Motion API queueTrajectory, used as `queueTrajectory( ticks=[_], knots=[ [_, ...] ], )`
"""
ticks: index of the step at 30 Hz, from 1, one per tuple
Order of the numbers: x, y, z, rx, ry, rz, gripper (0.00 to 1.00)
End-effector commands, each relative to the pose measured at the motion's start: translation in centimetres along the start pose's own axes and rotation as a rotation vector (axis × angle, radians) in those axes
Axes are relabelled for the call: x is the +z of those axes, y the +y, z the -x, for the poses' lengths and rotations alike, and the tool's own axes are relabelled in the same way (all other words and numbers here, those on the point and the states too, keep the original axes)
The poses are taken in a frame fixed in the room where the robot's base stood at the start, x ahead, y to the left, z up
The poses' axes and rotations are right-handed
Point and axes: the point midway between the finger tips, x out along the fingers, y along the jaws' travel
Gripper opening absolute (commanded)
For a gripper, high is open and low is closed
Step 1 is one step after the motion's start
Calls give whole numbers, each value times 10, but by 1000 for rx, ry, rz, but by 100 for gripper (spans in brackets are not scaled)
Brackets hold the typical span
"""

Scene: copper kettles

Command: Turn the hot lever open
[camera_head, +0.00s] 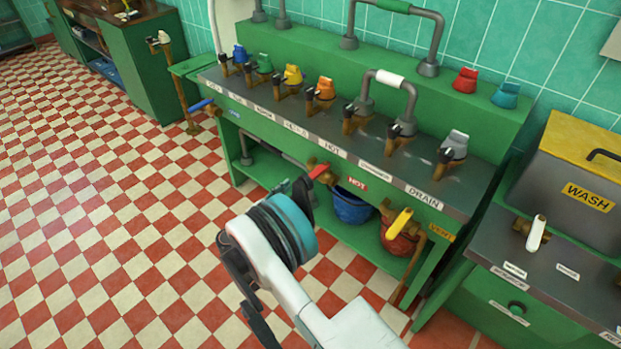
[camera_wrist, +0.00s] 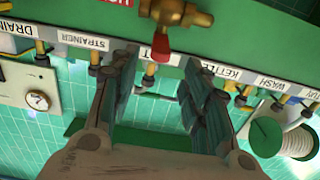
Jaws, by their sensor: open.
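The hot lever (camera_head: 319,169) is a red handle on a brass valve (camera_head: 327,178) at the front of the green counter, beside a red HOT label (camera_head: 357,184). In the wrist view the red lever (camera_wrist: 155,72) hangs from the brass valve (camera_wrist: 178,14) at the top. My gripper (camera_wrist: 157,78) is open, with its dark fingers on either side of the lever's end in that view and gaps on both sides. In the head view my gripper (camera_head: 303,189) is close to the lever, its fingers partly hidden behind my wrist. I cannot tell its depth relative to the lever.
A blue lever (camera_head: 203,104) is to the left and a yellow lever (camera_head: 403,221) to the right on the same counter front. A blue bucket (camera_head: 352,206) and a copper pot (camera_head: 397,241) sit on the shelf below. Checkered floor (camera_head: 120,220) is clear at left.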

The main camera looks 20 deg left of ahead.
Motion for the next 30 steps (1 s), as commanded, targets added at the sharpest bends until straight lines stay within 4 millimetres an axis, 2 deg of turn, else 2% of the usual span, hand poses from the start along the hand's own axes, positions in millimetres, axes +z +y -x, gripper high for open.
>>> queueTrajectory(
  ticks=[3, 9, 15, 21, 28, 29, 30],
  knots=[
    [1, 1, -26, 4, -1, 1, 43],
    [1, 1, -63, 2, -1, 1, 43],
    [2, 0, -89, 1, -1, 1, 43],
    [1, 0, -98, -1, -1, 1, 43],
    [0, 0, -99, -1, -1, 1, 43],
    [0, 0, -99, -1, -1, 1, 41],
    [0, 0, -99, -1, -1, 1, 32]
  ],
)
